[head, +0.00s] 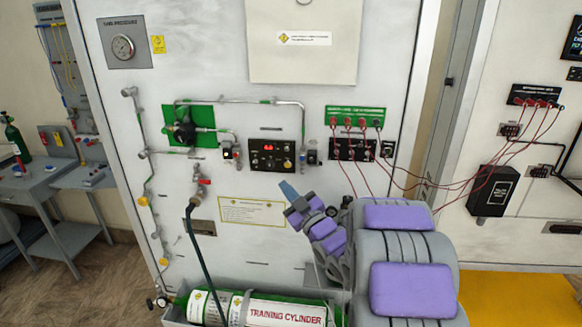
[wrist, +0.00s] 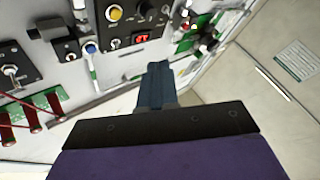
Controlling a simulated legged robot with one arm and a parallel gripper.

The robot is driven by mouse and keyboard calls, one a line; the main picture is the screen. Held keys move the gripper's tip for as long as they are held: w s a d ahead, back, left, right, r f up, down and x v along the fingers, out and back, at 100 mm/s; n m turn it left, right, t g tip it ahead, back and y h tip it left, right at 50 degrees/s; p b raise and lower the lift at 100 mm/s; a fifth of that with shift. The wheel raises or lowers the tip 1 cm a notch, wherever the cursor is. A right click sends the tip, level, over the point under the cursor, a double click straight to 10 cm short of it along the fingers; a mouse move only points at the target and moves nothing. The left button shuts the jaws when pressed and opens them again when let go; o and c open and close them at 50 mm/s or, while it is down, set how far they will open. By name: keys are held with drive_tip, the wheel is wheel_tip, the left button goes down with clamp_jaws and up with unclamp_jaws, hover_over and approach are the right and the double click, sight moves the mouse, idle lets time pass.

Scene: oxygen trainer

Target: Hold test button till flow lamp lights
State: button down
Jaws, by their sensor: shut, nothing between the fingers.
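A black control panel (head: 272,156) is on the white trainer board in the head view, with a lit red display, several small knobs and a yellow round button (head: 287,164). The panel also shows at the top of the wrist view (wrist: 125,44), upside down, with the yellow button (wrist: 115,13). The labels are too small to read, so I cannot tell which control is the test button or which lamp is the flow lamp. My gripper (head: 286,187) is shut and empty, below the panel in the head view. Its closed fingers point toward the board in the wrist view (wrist: 155,70).
A green-backed regulator (head: 184,132) and pipes surround the panel. A green strip with red cables (head: 354,117) is to the right. The training cylinder (head: 285,312) lies below in a tray, its hose (head: 203,250) rising left of my arm.

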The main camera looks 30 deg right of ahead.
sight(288, 165)
drive_tip(key=w+d+p, duration=0.1)
drive_tip(key=w, duration=0.1)
drive_tip(key=w+d, duration=0.1)
drive_tip(key=w, duration=0.2)
drive_tip(key=w+d+p, duration=0.1)
drive_tip(key=w, duration=0.1)
drive_tip(key=shift+w+d+r+p, duration=0.1)
drive_tip(key=shift+w+d+p, duration=0.1)
drive_tip(key=shift+p, duration=0.15)
drive_tip(key=shift+d, duration=0.45)
drive_tip(key=shift+a, duration=0.3)
drive_tip(key=shift+d, duration=0.15)
idle(0.5)
drive_tip(key=shift+w, duration=0.1)
idle(0.5)
